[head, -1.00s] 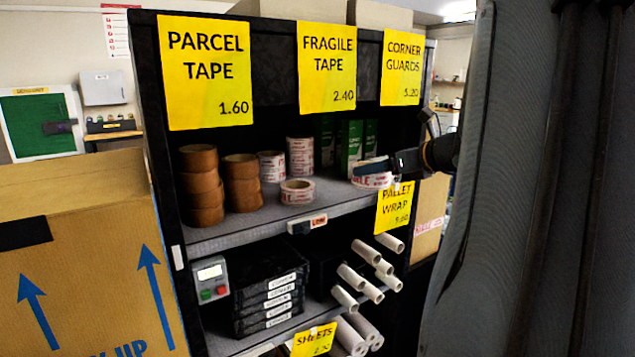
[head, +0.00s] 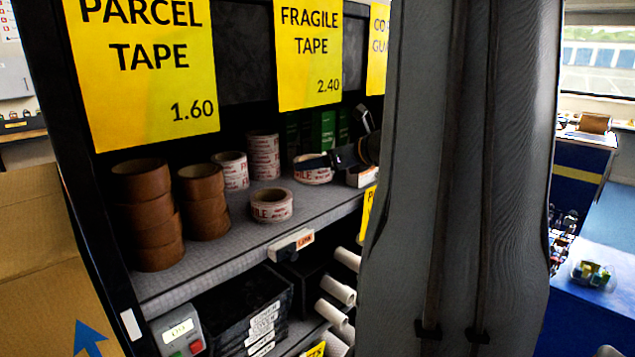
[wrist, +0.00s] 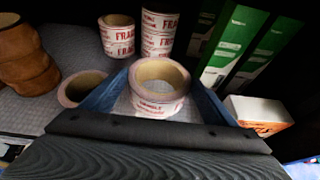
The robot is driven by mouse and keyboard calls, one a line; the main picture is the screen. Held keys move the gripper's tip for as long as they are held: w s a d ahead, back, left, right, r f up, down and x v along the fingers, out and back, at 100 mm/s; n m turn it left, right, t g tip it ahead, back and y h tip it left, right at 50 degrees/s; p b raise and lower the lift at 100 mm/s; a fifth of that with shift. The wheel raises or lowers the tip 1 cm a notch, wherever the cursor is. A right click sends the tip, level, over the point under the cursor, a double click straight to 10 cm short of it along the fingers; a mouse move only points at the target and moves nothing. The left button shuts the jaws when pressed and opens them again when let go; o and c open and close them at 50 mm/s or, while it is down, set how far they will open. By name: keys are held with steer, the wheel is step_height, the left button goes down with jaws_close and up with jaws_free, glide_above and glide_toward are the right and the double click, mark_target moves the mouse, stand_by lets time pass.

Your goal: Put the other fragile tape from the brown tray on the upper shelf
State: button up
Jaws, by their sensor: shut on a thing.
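My gripper (wrist: 158,105) is shut on a roll of fragile tape (wrist: 158,80), white with red print and a cardboard core. In the head view this held tape (head: 313,174) is over the right part of the upper shelf (head: 222,255), partly hidden by a finger. I cannot tell whether it touches the shelf. A loose roll of fragile tape (head: 271,205) lies flat near the front of the shelf, left of the gripper. Behind it stand a stack of fragile tape (head: 264,155) and another stack (head: 231,170). The brown tray is not in view.
Brown tape stacks (head: 147,215) stand at the shelf's left. Green boxes (wrist: 235,48) stand behind the gripper, and a small white and orange box (wrist: 258,114) is close on its right. My arm column hides the shelf's right end. A blue table (head: 600,280) is far right.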

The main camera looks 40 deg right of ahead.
mark_target(325, 180)
steer(key=shift+w+a+f, duration=0.3)
steer(key=shift+a+f, duration=0.15)
steer(key=shift+f, duration=0.35)
steer(key=shift+f+p, duration=0.4)
steer(key=shift+f, duration=1.6)
steer(key=shift+f, duration=0.1)
steer(key=o, duration=1.2)
steer(key=shift+c, duration=0.2)
steer(key=shift+s+d+r, duration=0.1)
steer(key=shift+s+r, duration=0.1)
steer(key=b+v, duration=0.1)
steer(key=v, duration=1)
steer(key=shift+s+b, duration=0.35)
steer(key=shift+b, duration=0.05)
